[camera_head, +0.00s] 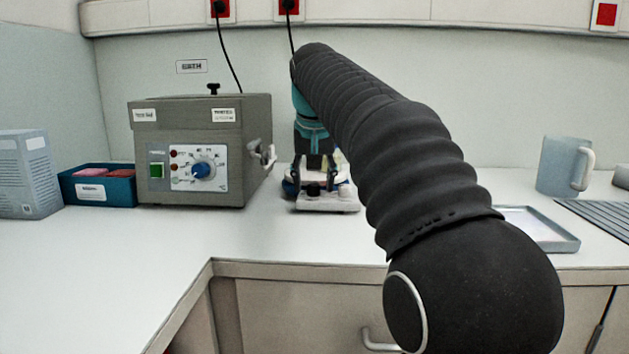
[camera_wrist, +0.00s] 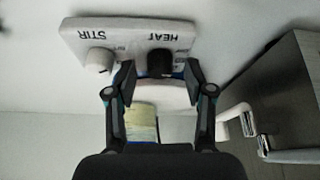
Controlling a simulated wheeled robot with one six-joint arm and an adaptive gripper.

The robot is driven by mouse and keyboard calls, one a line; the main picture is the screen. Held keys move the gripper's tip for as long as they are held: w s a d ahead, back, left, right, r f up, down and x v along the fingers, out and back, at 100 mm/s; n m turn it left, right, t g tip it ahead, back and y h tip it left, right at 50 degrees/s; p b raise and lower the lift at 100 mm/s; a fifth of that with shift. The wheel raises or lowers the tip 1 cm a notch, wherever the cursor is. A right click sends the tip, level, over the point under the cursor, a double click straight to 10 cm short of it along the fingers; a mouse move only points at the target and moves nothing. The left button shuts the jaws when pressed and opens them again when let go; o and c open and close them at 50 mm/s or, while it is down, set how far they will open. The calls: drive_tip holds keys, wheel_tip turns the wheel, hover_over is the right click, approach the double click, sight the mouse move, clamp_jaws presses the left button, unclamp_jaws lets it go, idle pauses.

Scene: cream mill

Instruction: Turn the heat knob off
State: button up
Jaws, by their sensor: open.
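The stirrer's front panel (camera_wrist: 128,42) shows upside down in the wrist view, with the labels STIR and HEAT. The black heat knob (camera_wrist: 160,62) sits under the HEAT label, and a white stir knob (camera_wrist: 98,62) is to its left. My gripper (camera_wrist: 158,72) is open, with one finger on each side of the heat knob; I cannot tell whether either finger touches it. In the head view the white stirrer (camera_head: 328,205) stands on the counter under my wrist, partly hidden by my arm. The heat knob's pointer position is not readable.
A grey heating box (camera_head: 185,112) with a blue dial stands left of the stirrer. A blue bin (camera_head: 100,192) is further left. A tray (camera_head: 572,244) and a mug (camera_head: 558,165) are at right. A yellow-labelled object (camera_wrist: 142,122) lies between my fingers' bases in view.

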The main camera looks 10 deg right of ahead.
drive_tip(key=shift+f, duration=0.1)
clamp_jaws()
idle(0.4)
drive_tip(key=n+y, duration=0.1)
drive_tip(key=n, duration=0.2)
drive_tip(key=shift+d+n, duration=0.15)
drive_tip(key=shift+n, duration=0.25)
drive_tip(key=shift+n+y, duration=0.9)
drive_tip(key=shift+n, duration=0.9)
drive_tip(key=shift+g, duration=0.3)
